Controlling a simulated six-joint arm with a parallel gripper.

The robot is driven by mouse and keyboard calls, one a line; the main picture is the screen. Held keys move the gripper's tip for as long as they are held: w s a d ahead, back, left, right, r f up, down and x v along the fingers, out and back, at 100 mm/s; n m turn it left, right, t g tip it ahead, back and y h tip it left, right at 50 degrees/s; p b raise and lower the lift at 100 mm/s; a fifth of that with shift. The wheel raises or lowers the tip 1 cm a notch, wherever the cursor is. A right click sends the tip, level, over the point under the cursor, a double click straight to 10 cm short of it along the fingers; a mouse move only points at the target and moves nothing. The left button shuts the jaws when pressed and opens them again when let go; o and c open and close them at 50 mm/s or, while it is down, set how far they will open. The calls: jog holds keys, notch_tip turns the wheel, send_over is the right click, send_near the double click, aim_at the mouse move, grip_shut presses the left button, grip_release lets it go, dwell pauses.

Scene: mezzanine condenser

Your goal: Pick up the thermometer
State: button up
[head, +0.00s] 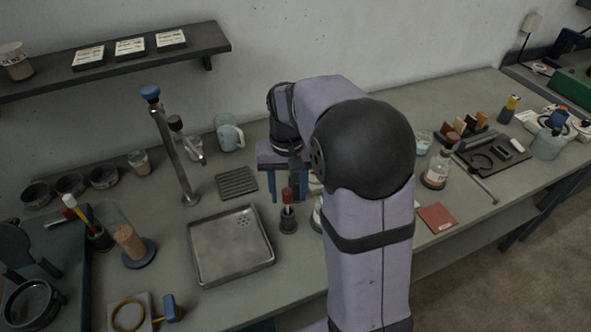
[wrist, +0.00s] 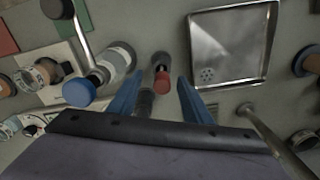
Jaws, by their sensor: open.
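A slim upright item with a red top (head: 287,196) stands in a small dark round base right of the metal tray; it may be the thermometer, but I cannot tell for sure. In the wrist view its red top (wrist: 161,79) shows between my two blue fingertips. My gripper (wrist: 159,86) is open, with its fingers on either side of that item and nothing visibly clamped. In the head view my gripper (head: 289,187) points down at the item, and my arm hides part of the bench behind and to the right.
A shallow metal tray (head: 232,276) lies left of the item. A metal tap (head: 178,160), a dark slatted rack (head: 236,182) and a blue mug (head: 229,137) stand behind. A red book (head: 437,217) lies right.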

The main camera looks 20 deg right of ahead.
aim_at(296, 181)
jog(key=w+d+r+m, duration=0.1)
jog(key=w+d, duration=0.1)
jog(key=w, duration=0.1)
jog(key=w+d+r+m+p, duration=0.1)
jog(key=w+d+r, duration=0.1)
jog(key=w, duration=0.1)
jog(key=w+d+r+m, duration=0.1)
jog(key=w, duration=0.2)
jog(key=shift+w+d+r+p, duration=0.15)
jog(key=shift+w+d+p, duration=0.05)
jog(key=shift+d+p, duration=0.2)
jog(key=shift+f+p, duration=1.55)
jog(key=shift+f, duration=2.1)
jog(key=c, duration=0.9)
